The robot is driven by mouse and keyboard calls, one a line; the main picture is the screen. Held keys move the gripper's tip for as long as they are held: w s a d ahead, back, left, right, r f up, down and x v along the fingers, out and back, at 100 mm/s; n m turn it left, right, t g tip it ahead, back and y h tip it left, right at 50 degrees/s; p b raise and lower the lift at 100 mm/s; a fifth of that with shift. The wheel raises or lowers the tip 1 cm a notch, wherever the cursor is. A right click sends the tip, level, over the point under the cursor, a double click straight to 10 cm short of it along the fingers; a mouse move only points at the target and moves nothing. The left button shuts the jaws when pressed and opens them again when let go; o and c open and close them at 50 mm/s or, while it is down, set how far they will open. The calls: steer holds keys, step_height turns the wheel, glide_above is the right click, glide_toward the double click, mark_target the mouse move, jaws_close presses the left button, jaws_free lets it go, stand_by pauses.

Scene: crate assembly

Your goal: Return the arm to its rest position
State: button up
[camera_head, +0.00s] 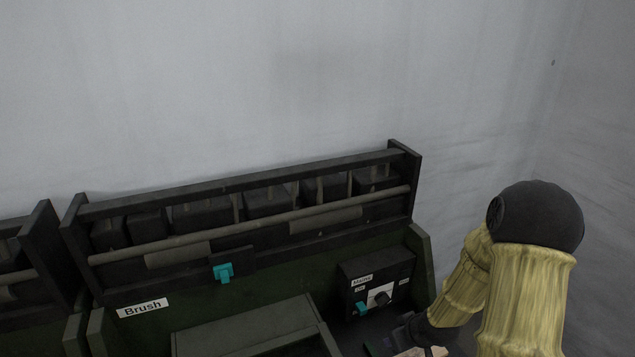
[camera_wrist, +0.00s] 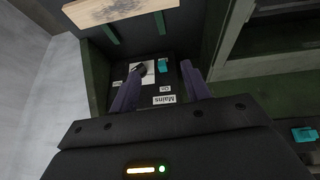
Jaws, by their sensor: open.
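My gripper (camera_wrist: 160,68) shows in the wrist view with its two purple-grey fingers apart and nothing held between them. In the head view, my arm, with yellow sleeves and a black joint, rises at the lower right. Its wrist end is low near the bottom edge, and the fingers are hard to make out.
A dark rack (camera_head: 250,184) with black bins spans the bench back, with a teal part (camera_head: 223,272) below it. A wooden piece (camera_wrist: 115,10) is at the wrist view's top. Walls enclose the back and right.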

steer(key=s+a+r+m+g, duration=0.1)
steer(key=s+a+r+m, duration=0.1)
steer(key=s+r, duration=0.5)
steer(key=s+a+r+m+g+h, duration=0.1)
steer(key=s+a+r+m+g, duration=0.1)
steer(key=s+r, duration=0.5)
steer(key=shift+a+m+h, duration=0.3)
steer(key=shift+a, duration=0.2)
